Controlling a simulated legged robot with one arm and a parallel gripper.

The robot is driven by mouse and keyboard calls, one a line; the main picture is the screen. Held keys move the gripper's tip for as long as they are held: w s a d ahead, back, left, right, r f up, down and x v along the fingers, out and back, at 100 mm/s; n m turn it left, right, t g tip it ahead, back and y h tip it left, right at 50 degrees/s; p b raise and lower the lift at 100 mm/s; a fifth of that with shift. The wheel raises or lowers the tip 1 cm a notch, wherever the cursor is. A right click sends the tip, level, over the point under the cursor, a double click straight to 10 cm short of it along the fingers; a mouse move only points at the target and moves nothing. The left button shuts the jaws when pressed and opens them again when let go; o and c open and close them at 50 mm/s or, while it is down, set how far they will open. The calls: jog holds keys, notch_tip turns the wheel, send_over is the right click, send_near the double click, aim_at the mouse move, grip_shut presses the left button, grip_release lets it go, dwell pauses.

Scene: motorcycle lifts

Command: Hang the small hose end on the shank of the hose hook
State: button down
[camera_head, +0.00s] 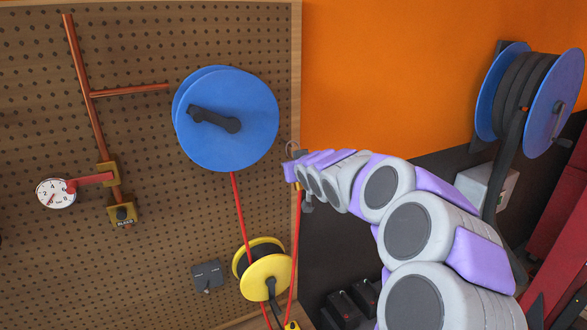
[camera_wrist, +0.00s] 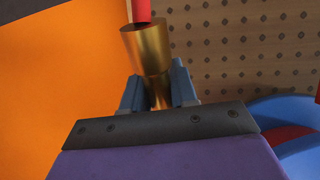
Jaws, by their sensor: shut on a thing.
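My gripper (camera_head: 298,172) is at the right edge of the pegboard in the head view, at the end of my arm. In the wrist view its two blue-grey fingers (camera_wrist: 158,88) are shut on the brass hose end (camera_wrist: 147,48), one on each side. The red hose (camera_wrist: 140,9) leaves the brass end at the top of that view. In the head view the red hose (camera_head: 296,230) hangs below my gripper. A dark grey plate (camera_head: 207,273) with a small projecting part is on the lower pegboard; I cannot tell whether it is the hose hook.
A large blue reel (camera_head: 245,120) is left of my gripper, with a yellow reel (camera_head: 267,278) below. A pressure gauge (camera_head: 56,193) and copper pipes (camera_head: 85,100) are farther left. Another blue hose reel (camera_head: 550,105) stands at the right. The orange wall (camera_head: 385,80) is bare.

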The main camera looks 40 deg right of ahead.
jog(key=x, duration=0.4)
jog(key=shift+w+r+p, duration=0.15)
jog(key=shift+w+p, duration=0.2)
dwell(0.3)
dwell(0.5)
jog(key=c, duration=0.8)
grip_release()
jog(key=shift+d, duration=0.1)
jog(key=b+v, duration=0.3)
jog(key=v, duration=1.4)
jog(key=shift+s, duration=0.25)
